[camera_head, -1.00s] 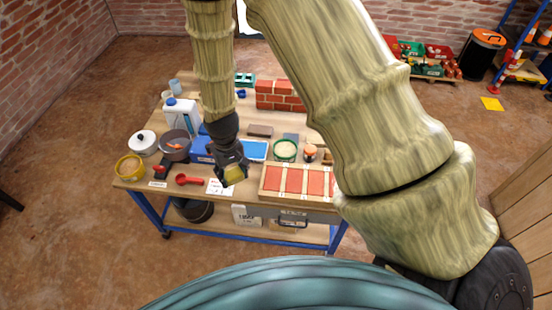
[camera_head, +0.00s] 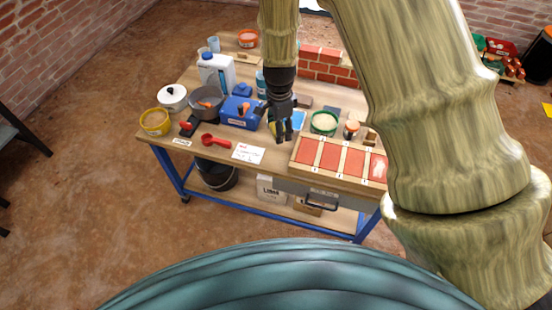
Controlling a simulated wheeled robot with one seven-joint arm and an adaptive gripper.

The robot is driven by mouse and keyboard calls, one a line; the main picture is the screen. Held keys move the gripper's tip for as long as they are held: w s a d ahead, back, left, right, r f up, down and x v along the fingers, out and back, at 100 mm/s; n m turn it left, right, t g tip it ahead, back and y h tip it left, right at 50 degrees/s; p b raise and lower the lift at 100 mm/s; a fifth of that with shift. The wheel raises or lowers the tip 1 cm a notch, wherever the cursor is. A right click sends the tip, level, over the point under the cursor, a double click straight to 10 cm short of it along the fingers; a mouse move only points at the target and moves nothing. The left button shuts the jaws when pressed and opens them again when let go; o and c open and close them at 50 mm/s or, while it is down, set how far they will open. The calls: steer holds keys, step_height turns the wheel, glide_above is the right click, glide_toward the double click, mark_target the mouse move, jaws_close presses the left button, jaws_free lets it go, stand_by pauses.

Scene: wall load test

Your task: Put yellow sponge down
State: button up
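The yellow sponge (camera_head: 272,128) is mostly hidden behind my gripper; only a yellow sliver shows at the left side of its fingers. My gripper (camera_head: 283,137) is dark, points downward and appears shut on the sponge. It is over the workbench (camera_head: 222,168), between the blue toolbox and the wooden tray with red panels. Its exact height above the bench top cannot be told. A white card (camera_head: 248,153) with writing lies at the front edge, left of and below my gripper.
A blue toolbox (camera_head: 240,112), red scoop (camera_head: 215,141), grey pot (camera_head: 206,102) and yellow tub (camera_head: 155,121) stand to the left. The red-panelled tray (camera_head: 338,164), green-rimmed bowl (camera_head: 324,123) and orange-lidded jar (camera_head: 351,129) are to the right. A brick wall piece (camera_head: 328,64) stands behind.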

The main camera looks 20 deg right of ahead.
mark_target(278, 152)
steer(key=m, duration=0.1)
steer(key=w+f+m+b, duration=0.1)
steer(key=shift+f+m, duration=0.1)
steer(key=shift+m, duration=0.3)
steer(key=shift+f, duration=4.95)
steer(key=shift+s+f, duration=0.1)
steer(key=shift+f, duration=0.25)
steer(key=o, duration=1.2)
steer(key=shift+f, duration=0.15)
steer(key=shift+o, duration=0.7)
steer(key=shift+f, duration=0.2)
steer(key=shift+r, duration=0.2)
